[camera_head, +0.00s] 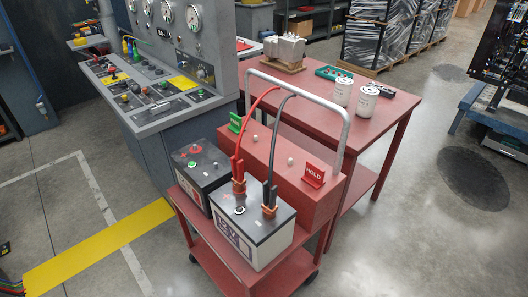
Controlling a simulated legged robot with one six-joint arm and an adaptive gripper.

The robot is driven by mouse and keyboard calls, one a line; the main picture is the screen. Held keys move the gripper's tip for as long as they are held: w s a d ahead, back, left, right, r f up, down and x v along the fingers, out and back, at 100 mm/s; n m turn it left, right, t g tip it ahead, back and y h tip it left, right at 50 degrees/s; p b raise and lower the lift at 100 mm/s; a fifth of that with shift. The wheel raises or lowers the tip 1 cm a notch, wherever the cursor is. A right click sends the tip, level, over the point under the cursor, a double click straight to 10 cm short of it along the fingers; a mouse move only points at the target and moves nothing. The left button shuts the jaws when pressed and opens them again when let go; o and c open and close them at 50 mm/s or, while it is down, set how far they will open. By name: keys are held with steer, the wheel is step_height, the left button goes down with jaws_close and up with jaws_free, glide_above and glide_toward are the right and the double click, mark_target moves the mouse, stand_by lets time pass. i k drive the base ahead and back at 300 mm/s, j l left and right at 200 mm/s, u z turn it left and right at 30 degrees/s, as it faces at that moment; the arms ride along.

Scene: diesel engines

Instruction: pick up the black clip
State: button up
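The black clip (270,194) stands upright on the right side of the top of the white battery (258,240), its copper-coloured jaws at a terminal. A dark cable rises from it over the silver handle of the cart. The red clip (238,168) stands to its left and a little behind, also with copper-coloured jaws on the white battery, with a red cable. I cannot tell how firmly either set of jaws grips. My gripper is not in view.
The red cart (215,255) carries a dark battery (200,165) on the left and a red box (300,185) with a HOLD sign behind. A grey control console (165,105) stands left, a red table (385,120) behind. Floor at front left and right is clear.

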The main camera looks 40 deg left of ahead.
mark_target(269, 206)
steer(key=i+u, duration=0.2)
steer(key=u, duration=0.2)
steer(key=i+l+u, duration=0.1)
steer(key=u, duration=0.3)
steer(key=i+l+u, duration=0.15)
steer(key=i+u, duration=0.2)
steer(key=i+l+u, duration=0.1)
steer(key=u, duration=0.3)
steer(key=i+l+u, duration=0.25)
steer(key=u, duration=0.15)
steer(key=i+l+u, duration=0.2)
steer(key=l+u, duration=0.2)
steer(key=j, duration=0.7)
steer(key=i+j, duration=0.1)
steer(key=i+j+z, duration=0.1)
steer(key=j, duration=0.2)
